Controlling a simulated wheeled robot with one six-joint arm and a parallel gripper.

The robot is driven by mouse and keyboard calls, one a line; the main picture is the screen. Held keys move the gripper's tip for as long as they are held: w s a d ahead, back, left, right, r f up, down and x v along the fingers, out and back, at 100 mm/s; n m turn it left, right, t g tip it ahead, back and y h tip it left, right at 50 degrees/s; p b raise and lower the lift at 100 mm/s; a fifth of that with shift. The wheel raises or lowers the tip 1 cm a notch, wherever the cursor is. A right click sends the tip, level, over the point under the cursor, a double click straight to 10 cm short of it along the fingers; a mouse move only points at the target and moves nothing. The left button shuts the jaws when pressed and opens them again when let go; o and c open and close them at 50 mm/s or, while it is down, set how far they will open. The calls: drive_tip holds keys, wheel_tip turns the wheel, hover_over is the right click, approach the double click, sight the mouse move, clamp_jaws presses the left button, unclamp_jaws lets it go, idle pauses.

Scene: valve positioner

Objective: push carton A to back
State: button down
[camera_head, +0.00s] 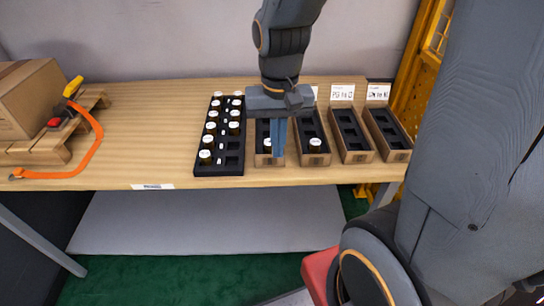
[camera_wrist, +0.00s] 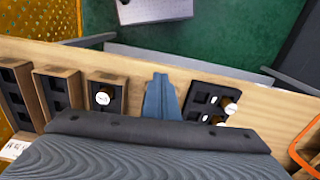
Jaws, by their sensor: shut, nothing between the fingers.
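A row of narrow brown cartons with black inserts stands on the wooden table. I cannot read which one is marked A. The leftmost carton (camera_head: 265,160), beside the black tray, holds a white-capped vial (camera_head: 267,145) near its front. My gripper (camera_head: 279,153) is shut and empty, its blue fingers pointing down over or in front of this carton and hiding part of it. I cannot tell whether they touch it. In the wrist view my fingers (camera_wrist: 162,85) cover where that carton stands. The second carton (camera_head: 317,159) also holds one vial; it shows in the wrist view (camera_wrist: 105,80).
The black tray (camera_head: 203,170) holds several vials just left of the cartons. Two cartons (camera_head: 355,157) (camera_head: 398,155) with empty-looking inserts stand at the right. A pallet (camera_head: 40,150) with a large box (camera_head: 30,100) and an orange strap is far left. The table between is clear.

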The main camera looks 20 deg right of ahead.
sight(276, 172)
drive_tip(key=shift+m, duration=0.3)
wheel_tip(276, 172, down, 10)
drive_tip(key=shift+r+p, duration=0.25)
drive_tip(key=shift+p, duration=0.2)
drive_tip(key=w, duration=0.1)
drive_tip(key=w+d+p, duration=0.1)
drive_tip(key=w, duration=0.1)
drive_tip(key=shift+w+f, duration=0.1)
drive_tip(key=shift+w, duration=0.35)
